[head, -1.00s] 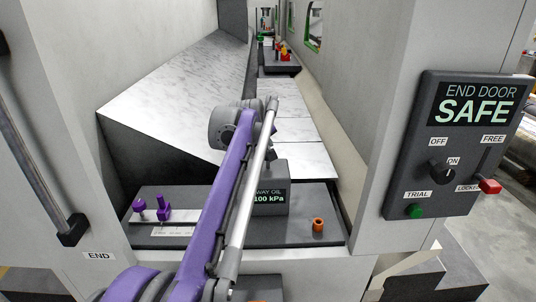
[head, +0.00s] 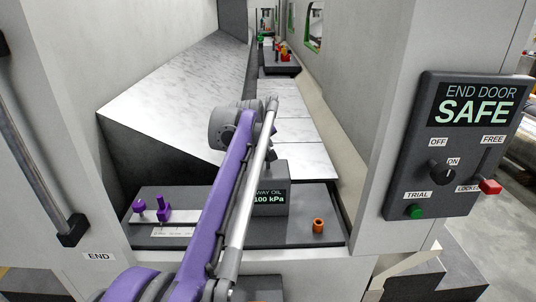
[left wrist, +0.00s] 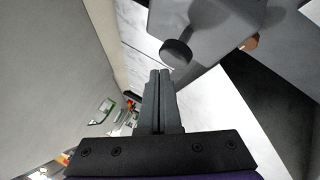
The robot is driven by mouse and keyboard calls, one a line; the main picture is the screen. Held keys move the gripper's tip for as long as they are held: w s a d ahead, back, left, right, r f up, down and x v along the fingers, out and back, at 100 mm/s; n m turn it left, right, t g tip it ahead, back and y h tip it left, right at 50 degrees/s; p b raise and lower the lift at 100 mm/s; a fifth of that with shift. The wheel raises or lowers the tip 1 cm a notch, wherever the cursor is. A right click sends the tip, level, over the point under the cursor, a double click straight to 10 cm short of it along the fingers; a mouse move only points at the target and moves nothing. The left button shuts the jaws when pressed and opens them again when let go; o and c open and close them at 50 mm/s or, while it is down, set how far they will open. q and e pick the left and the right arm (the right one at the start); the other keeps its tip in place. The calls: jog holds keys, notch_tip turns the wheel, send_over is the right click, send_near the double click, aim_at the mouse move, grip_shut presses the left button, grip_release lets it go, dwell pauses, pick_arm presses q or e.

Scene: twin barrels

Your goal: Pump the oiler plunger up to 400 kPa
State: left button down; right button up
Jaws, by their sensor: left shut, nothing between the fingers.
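The way oiler is a grey box (head: 272,178) on a dark tray inside the machine's end opening. Its display (head: 268,198) reads "WAY OIL" and 100 kPa. In the left wrist view the box (left wrist: 215,25) fills the upper right, with a dark round plunger knob (left wrist: 176,52) on a short stem. My left gripper (left wrist: 160,74) has its fingers together and empty, their tips close to the knob in the picture. I cannot tell whether they touch it. In the head view my purple left arm crosses the box's left side and hides most of the gripper. My right gripper is out of view.
The control panel (head: 459,147) at right shows "END DOOR SAFE". A purple clamp-like fixture (head: 163,207) and a small orange fitting (head: 319,226) are on the tray (head: 295,236). A sloped pale cover (head: 180,90) and machine walls narrow the space around my arm.

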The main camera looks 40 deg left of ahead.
pick_arm(q)
jog(key=shift+f, duration=0.1)
dwell(0.6)
jog(key=shift+f, duration=0.35)
jog(key=shift+f+b, duration=0.6)
jog(key=shift+f, duration=0.5)
dwell(0.9)
dwell(0.4)
jog(key=shift+r+p, duration=1.2)
jog(key=shift+r, duration=0.35)
jog(key=shift+r, duration=0.1)
